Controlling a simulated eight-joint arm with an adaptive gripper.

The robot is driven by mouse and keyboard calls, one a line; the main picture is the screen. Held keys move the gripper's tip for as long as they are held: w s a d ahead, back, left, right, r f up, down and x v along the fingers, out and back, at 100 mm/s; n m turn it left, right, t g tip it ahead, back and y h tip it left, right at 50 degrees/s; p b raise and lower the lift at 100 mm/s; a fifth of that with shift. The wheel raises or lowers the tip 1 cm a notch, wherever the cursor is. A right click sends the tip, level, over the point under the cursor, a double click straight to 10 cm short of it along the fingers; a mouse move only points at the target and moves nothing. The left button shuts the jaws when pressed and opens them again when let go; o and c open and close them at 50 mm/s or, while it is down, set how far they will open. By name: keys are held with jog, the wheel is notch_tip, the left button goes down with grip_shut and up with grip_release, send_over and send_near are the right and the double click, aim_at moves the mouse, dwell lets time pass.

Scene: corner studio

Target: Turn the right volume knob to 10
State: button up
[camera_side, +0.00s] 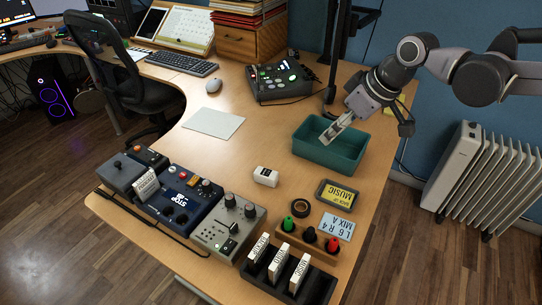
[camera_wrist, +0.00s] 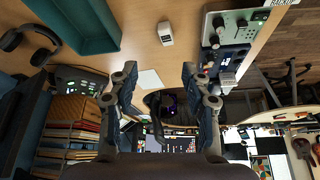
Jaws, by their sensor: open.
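A grey control box (camera_side: 226,226) stands at the front of the desk, right of the dark blue device. Two dark knobs rise from its back edge: a left knob (camera_side: 230,200) and a right knob (camera_side: 250,210). Their scale marks are too small to read. A lit green button sits lower on the box. In the wrist view the grey box (camera_wrist: 228,32) is at the top right, cut by the frame edge. My gripper (camera_side: 331,133) is over the teal bin, far from the knobs. Its fingers (camera_wrist: 159,76) are apart and empty.
The teal bin (camera_side: 348,168) stands below my gripper. The dark blue device (camera_side: 192,212) adjoins the grey box on the left. A black rack of labelled white blocks (camera_side: 318,289) and a wooden stand with coloured knobs (camera_side: 343,261) are to its right. The mid-desk is mostly clear.

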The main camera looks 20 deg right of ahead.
jog(key=w+a+f+n+g, duration=0.1)
jog(key=w+a+f+n, duration=0.2)
jog(key=a, duration=0.7)
jog(key=n+g+y, duration=0.1)
jog(key=n, duration=0.1)
send_near(230, 196)
jog(key=x, duration=0.9)
jog(key=shift+c, duration=0.3)
grip_shut()
